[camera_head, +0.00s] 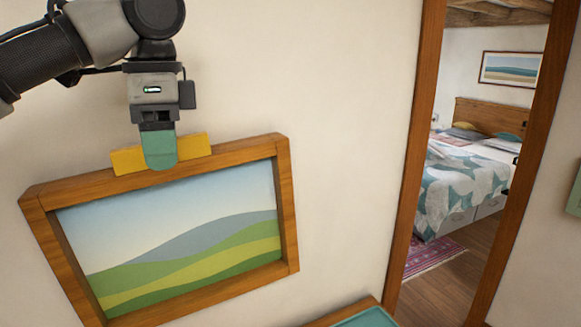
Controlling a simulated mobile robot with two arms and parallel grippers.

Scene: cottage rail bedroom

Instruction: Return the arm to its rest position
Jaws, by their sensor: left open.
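My left arm comes in from the upper left, and my left gripper (160,150) points down at the top edge of a wood-framed landscape picture (284,205). The picture hangs tilted on the wall, its right side higher than its left. A yellow block (194,145) lies along the top edge of the frame, and the teal fingertip overlaps its middle. The gripper is open. I cannot tell whether the finger touches the block or the frame. The finger hides part of the block. My right gripper is not in view.
A wooden-framed opening (405,190) at the right shows a bed (460,185), a small wall picture (511,69) and a pink rug (432,257). A teal-topped wooden piece (368,318) is at the bottom edge. The wall between picture and opening is bare.

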